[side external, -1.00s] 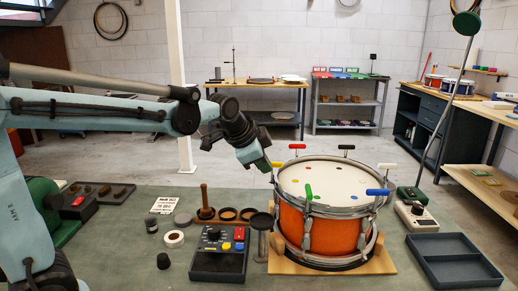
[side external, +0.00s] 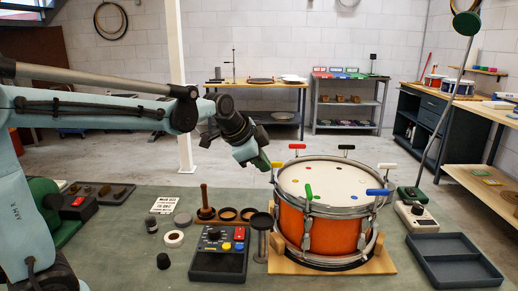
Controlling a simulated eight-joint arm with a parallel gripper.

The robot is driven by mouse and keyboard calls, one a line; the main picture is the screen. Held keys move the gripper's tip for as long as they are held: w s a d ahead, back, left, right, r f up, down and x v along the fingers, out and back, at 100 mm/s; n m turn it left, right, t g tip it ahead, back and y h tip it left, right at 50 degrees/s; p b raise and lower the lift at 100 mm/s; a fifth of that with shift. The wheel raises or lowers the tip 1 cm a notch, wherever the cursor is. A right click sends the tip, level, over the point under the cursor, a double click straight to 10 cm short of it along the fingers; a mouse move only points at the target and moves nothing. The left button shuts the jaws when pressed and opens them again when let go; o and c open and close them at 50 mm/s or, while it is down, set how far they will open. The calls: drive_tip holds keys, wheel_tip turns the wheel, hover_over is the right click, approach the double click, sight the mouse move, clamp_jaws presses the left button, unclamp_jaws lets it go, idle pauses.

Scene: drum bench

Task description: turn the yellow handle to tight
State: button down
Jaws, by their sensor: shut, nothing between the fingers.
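The orange drum (side external: 335,232) stands on a wooden base, with T-shaped tuning handles around its silver rim. The yellow handle (side external: 278,164) is at the drum's left rear edge; only a small part of it shows. My gripper (side external: 264,167) is shut and empty, tilted down, just left of the yellow handle. I cannot tell from this view whether the fingers touch it. Red (side external: 297,147), black (side external: 346,148), white (side external: 387,166), blue (side external: 377,192) and green (side external: 308,191) handles stand around the rest of the rim.
A control box with coloured buttons (side external: 218,255) and a dark stand (side external: 262,224) are left of the drum. A grey divided tray (side external: 455,262) and a pale meter box (side external: 416,216) are at right. A lamp pole (side external: 444,110) rises behind them.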

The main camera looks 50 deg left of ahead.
drive_tip(key=shift+a+m+h, duration=0.3)
drive_tip(key=shift+m+h, duration=0.2)
drive_tip(key=shift+m, duration=0.2)
drive_tip(key=shift+w+a+m+g+h, duration=0.15)
drive_tip(key=shift+w+m+g+h, duration=1.05)
drive_tip(key=shift+m, duration=1.5)
drive_tip(key=shift+w+a+m+g+h, duration=0.15)
drive_tip(key=shift+w+m+g+h, duration=1.1)
drive_tip(key=shift+m, duration=1.45)
drive_tip(key=shift+w+a+m+g+h, duration=0.15)
drive_tip(key=shift+w+m+g+h, duration=1)
drive_tip(key=shift+m, duration=1.55)
drive_tip(key=shift+w+y, duration=0.2)
drive_tip(key=shift+y, duration=0.1)
